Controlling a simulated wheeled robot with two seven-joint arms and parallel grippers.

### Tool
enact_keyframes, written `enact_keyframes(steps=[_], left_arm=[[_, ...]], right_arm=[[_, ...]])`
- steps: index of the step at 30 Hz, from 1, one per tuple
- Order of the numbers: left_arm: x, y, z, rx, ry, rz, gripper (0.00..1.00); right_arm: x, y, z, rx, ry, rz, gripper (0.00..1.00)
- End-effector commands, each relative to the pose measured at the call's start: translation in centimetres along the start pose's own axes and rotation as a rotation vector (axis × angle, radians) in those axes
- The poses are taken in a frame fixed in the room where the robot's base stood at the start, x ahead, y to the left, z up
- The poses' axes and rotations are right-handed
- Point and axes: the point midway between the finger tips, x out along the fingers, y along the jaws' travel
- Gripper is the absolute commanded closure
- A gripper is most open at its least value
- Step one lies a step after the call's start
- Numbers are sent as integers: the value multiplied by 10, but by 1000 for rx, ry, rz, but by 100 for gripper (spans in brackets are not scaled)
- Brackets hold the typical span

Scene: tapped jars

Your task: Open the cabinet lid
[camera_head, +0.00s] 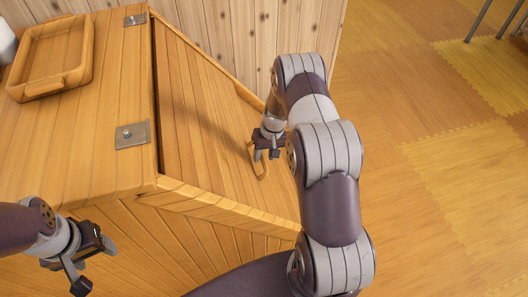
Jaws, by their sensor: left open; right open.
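The wooden cabinet (88,165) fills the left of the head view. Its lid (190,105) is a sloping plank panel, hinged by metal hinges (132,134) along its upper left edge; it looks closed. A small wooden handle (261,170) stands on the lid near its lower right edge. My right gripper (266,155) is open right at the handle, with its fingers over the handle's upper end; I cannot tell whether they touch it. My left gripper (93,268) is open and empty in front of the cabinet at the lower left, away from the lid.
A wooden tray (83,52) sits on the cabinet's flat top, with a white object (5,42) partly in view beside it. A plank wall (245,30) stands behind the cabinet. The floor (440,190) on the right is mostly clear, with thin metal legs (480,20) at the top right.

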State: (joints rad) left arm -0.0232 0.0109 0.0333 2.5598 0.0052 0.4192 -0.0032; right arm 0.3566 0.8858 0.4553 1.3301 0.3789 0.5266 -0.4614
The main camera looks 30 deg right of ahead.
Motion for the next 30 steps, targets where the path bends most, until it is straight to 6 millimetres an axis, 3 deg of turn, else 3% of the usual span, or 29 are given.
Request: enact_keyframes(steps=[9, 10, 13, 14, 23, 30], left_arm=[[-1, 0, 0, 0, 0, 0, 38], [-1, 0, 0, 0, 0, 0, 38], [-1, 0, 0, 0, 0, 0, 38], [-1, 0, 0, 0, 0, 0, 38], [-5, 0, 0, 0, 0, 0, 38], [-31, 0, -4, 0, 0, 0, 38]], right_arm=[[5, 0, 0, 0, 1, 0, 58], [5, 0, 0, 0, 1, 0, 61], [5, 0, 0, 0, 1, 0, 94], [5, 0, 0, 0, 1, 0, 100], [-2, 2, 0, -1, 0, 12, 100], [-40, 23, 0, -1, 0, 111, 100]])
